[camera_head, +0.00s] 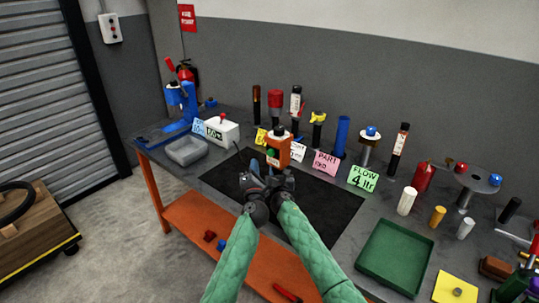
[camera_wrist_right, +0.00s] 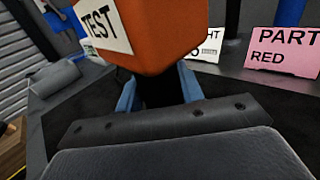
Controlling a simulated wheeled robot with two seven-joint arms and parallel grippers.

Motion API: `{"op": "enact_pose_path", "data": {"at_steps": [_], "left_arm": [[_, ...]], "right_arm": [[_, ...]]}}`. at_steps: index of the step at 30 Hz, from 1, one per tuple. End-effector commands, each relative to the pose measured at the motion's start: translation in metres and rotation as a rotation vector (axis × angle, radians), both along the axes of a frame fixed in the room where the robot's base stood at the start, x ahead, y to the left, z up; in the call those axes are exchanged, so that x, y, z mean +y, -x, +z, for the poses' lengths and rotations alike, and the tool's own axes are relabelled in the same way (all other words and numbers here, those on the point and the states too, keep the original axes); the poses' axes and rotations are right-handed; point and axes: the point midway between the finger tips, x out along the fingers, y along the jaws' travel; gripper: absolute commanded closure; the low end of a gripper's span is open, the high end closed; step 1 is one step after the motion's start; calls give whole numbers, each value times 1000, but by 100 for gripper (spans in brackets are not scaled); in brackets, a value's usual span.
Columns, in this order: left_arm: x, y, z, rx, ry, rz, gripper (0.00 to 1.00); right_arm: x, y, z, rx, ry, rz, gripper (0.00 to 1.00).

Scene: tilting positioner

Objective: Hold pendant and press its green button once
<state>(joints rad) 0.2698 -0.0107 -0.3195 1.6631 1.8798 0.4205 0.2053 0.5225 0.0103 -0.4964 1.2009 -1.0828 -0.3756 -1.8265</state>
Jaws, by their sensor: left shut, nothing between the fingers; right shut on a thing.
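The orange pendant (camera_head: 278,150) stands upright over the back edge of the black mat, with a dark top. In the right wrist view the pendant (camera_wrist_right: 165,30) is a tilted orange block with a white TEST label. My right gripper (camera_wrist_right: 158,95) is shut on its lower end, with a blue finger on each side. My left gripper (camera_head: 254,166) is shut and empty, just in front and to the left of the pendant, close beside the right gripper. I cannot make out the green button. I cannot tell whether the pendant touches the table.
Small signs, including a pink one (camera_head: 326,163) and a green one (camera_head: 363,178), stand behind the mat (camera_head: 325,205). A green tray (camera_head: 396,258) is at right. The mat's right part is clear.

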Motion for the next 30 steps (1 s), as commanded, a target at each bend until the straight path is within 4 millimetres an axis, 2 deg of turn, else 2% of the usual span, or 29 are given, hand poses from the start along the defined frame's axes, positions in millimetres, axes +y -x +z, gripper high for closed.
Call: {"op": "enact_pose_path", "data": {"at_steps": [7, 8, 10, 12, 23, 26, 30], "left_arm": [[0, 0, 0, 0, 0, 0, 100], [0, 0, 0, 0, 0, 0, 100], [0, 0, 0, 0, 0, 0, 100], [0, 0, 0, 0, 0, 0, 100], [0, 0, 0, 0, 0, 0, 100], [0, 0, 0, 0, 0, 0, 100], [0, 0, 0, 0, 0, 0, 100]], "right_arm": [[0, 0, 0, 0, 0, 0, 100], [0, 0, 2, -2, -1, 0, 61], [0, 0, 1, -2, -1, 0, 47], [0, 0, 1, -1, -1, 0, 37], [-1, 4, -1, 0, 1, -1, 37], [-3, 14, -1, -1, 1, -1, 37], [-4, 38, -1, 0, 0, 1, 37]]}}
